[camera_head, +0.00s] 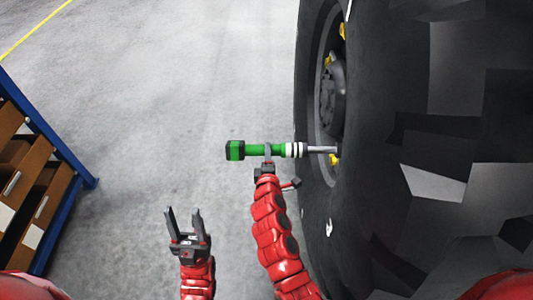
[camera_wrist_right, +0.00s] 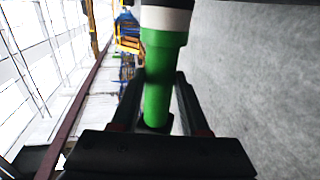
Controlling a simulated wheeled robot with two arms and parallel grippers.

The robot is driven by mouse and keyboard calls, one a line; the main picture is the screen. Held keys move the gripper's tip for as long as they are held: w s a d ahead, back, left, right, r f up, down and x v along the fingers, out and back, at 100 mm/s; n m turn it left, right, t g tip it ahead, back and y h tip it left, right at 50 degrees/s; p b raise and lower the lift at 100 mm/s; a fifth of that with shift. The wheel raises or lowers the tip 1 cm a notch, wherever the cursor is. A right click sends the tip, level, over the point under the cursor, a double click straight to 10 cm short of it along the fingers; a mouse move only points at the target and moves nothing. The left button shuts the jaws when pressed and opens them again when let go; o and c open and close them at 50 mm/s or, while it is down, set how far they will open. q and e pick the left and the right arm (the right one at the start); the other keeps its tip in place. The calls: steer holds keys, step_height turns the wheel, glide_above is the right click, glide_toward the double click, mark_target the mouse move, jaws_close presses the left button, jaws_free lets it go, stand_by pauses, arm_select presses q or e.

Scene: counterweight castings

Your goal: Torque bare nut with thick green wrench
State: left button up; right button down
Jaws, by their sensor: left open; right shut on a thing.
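The thick green wrench (camera_head: 278,150) is held level in front of the big wheel (camera_head: 330,95). It has a black and green end at the left, white and black bands, and a grey shaft whose tip reaches into the wheel rim. My right gripper (camera_head: 268,158) is shut on its green body; the right wrist view shows the green body (camera_wrist_right: 160,75) between the fingers. Yellow nut markers (camera_head: 342,32) show on the rim, one (camera_head: 334,160) close to the shaft tip. Whether the tip sits on a nut, and which nut is bare, I cannot tell. My left gripper (camera_head: 183,222) is open and empty.
A large black tyre (camera_head: 400,150) fills the right side. A blue-framed rack (camera_head: 65,155) with brown boxes stands at the left. Grey floor (camera_head: 170,90) between them is clear, with a yellow line (camera_head: 35,28) at the upper left.

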mark_target(256, 152)
steer(key=shift+d+r+p, duration=0.2)
steer(key=shift+d+p, duration=0.85)
steer(key=shift+d, duration=0.6)
stand_by(0.4)
steer(key=shift+d, duration=0.3)
stand_by(0.9)
steer(key=shift+w+a+f, duration=0.1)
steer(key=shift+a+b, duration=2.45)
steer(key=shift+a, duration=1.3)
